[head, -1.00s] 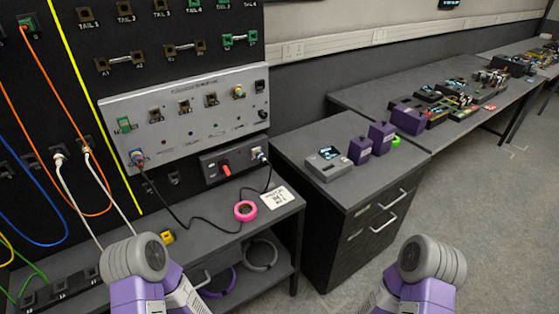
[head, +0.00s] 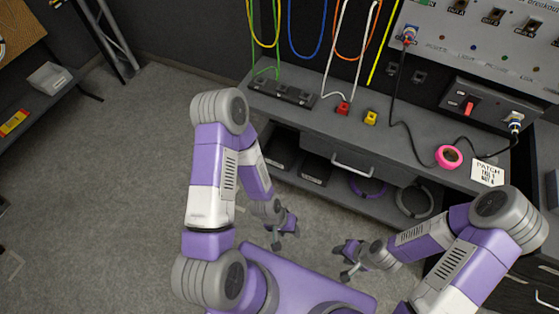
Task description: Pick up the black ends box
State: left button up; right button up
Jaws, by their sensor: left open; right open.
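A long black box (head: 283,94) with several openings in its top lies at the left end of the bench top, with green cables hanging down at its left side. Two low dark boxes or trays, a left one (head: 277,158) and a right one (head: 316,169), sit on the shelf below; I cannot tell from the picture which of these is called the ends box. My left gripper (head: 286,233) is open and empty in front of the bench, over the floor. My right gripper (head: 345,261) is open and empty to its right, apart from everything.
The bench (head: 400,150) also carries a red plug (head: 343,108), a yellow plug (head: 370,118), a pink tape roll (head: 449,157) and a white card (head: 487,173). Purple and grey cable coils lie on the lower shelf. The floor (head: 110,190) at left is clear.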

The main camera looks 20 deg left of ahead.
aim_at(313, 169)
jog(key=u, duration=2.15)
jog(key=i, duration=1.75)
jog(key=z, duration=2.85)
